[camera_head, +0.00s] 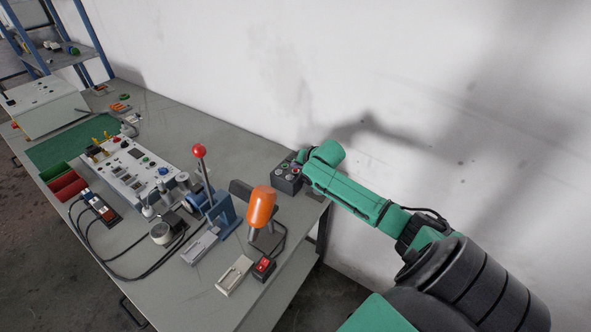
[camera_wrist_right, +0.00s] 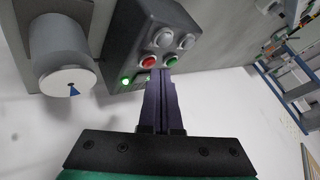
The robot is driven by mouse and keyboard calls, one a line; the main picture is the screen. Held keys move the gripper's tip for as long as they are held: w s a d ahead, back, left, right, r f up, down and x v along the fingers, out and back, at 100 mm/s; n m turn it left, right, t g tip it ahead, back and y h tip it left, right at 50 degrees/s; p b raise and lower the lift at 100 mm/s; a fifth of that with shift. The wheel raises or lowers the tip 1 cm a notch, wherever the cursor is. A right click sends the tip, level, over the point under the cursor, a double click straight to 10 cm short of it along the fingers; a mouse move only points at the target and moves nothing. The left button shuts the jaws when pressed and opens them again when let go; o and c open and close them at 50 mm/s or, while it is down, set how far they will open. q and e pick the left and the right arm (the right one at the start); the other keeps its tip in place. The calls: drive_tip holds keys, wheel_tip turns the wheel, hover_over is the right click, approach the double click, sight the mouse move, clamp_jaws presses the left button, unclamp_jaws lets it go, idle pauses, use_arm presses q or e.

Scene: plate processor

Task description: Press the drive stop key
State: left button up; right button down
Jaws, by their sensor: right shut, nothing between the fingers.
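A dark control box (camera_head: 287,180) with several round buttons stands at the table's far right edge by the wall. In the right wrist view the box (camera_wrist_right: 160,15) shows a red button (camera_wrist_right: 148,61), a green button (camera_wrist_right: 172,61) and two grey ones. No label is readable, so I cannot tell which is the drive stop key. My right gripper (camera_wrist_right: 162,73) is shut and empty. Its tips overlap the box's lower edge, just below and between the red and green buttons; contact cannot be told. In the head view the right gripper (camera_head: 299,159) is at the box, partly hidden by its arm.
A lit green lamp (camera_wrist_right: 125,81) and a grey cylinder with a white face (camera_wrist_right: 68,80) are left of the fingers. On the table are an orange-topped device (camera_head: 262,207), a red-knobbed lever (camera_head: 199,151), a red switch (camera_head: 264,267) and a white panel (camera_head: 130,165). The wall is close behind.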

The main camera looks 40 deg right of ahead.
drive_tip(key=shift+f, duration=0.45)
idle(0.7)
drive_tip(key=shift+r+p, duration=0.9)
drive_tip(key=shift+p, duration=0.05)
wheel_tip(320, 180, up, 5)
drive_tip(key=p, duration=0.5)
drive_tip(key=shift+p, duration=0.3)
